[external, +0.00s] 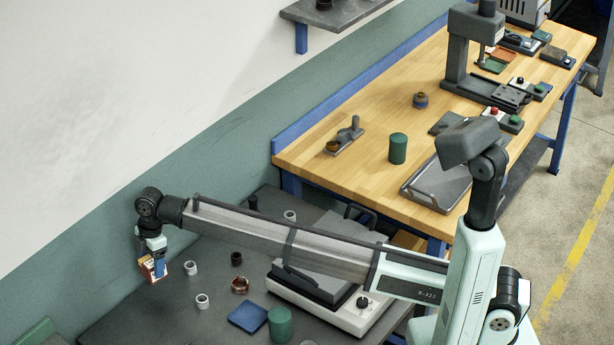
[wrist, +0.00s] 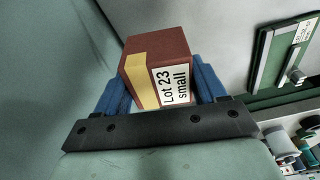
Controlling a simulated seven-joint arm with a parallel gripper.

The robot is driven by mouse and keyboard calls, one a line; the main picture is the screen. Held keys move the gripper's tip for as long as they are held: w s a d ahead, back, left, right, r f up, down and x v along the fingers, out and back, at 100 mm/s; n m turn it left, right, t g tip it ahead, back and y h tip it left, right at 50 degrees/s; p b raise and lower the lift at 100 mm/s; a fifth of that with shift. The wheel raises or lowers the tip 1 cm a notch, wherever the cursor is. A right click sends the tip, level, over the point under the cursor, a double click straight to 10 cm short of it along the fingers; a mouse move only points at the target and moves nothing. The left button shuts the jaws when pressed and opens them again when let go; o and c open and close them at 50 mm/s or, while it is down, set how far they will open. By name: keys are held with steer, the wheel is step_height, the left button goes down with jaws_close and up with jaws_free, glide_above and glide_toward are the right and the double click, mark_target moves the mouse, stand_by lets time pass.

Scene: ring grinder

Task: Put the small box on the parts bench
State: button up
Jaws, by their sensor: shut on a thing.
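The small box (wrist: 158,62) is dark red with a yellow strip and a white label reading "Lot 23 small". My gripper (wrist: 161,84) is shut on it, with a blue finger on each side. In the external view my gripper (external: 153,263) hangs at the far left, holding the box (external: 146,271) beside the left part of a dark grey bench (external: 150,312), near the green and white wall. A wooden-topped bench (external: 370,115) stands at the back right. No label shows which bench is the parts bench.
The grey bench holds pale rings (external: 190,268), a copper ring (external: 240,285), a blue pad (external: 248,316), a green cylinder (external: 279,324) and a grey-lidded machine (external: 335,312). The wooden bench holds a press (external: 458,65), a tray (external: 440,183) and a green cylinder (external: 397,148). A wall shelf (external: 335,14) is above.

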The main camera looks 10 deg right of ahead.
steer(key=w+d+r+m, duration=0.3)
steer(key=w+d+m, duration=0.2)
steer(key=w+d, duration=1.7)
steer(key=w+d+r+m+t, duration=0.1)
steer(key=w+d+r+m, duration=0.15)
steer(key=w+d, duration=1.2)
steer(key=w+d+r+m, duration=0.1)
steer(key=w+d+m, duration=0.3)
steer(key=w+d, duration=1)
steer(key=w+d+r+m+t, duration=0.1)
steer(key=w+d+r+m, duration=0.35)
steer(key=d, duration=1.75)
steer(key=w+d+f, duration=0.2)
steer(key=w+d, duration=0.4)
steer(key=d, duration=0.2)
steer(key=w+d+f, duration=0.1)
steer(key=w+d, duration=0.5)
steer(key=d, duration=0.3)
steer(key=shift+s+a+f, duration=0.1)
steer(key=shift+s+f, duration=0.05)
steer(key=shift+f, duration=2.3)
steer(key=shift+s+a+f, duration=0.1)
steer(key=shift+f, duration=2.3)
steer(key=o, duration=1.3)
steer(key=shift+f, duration=0.1)
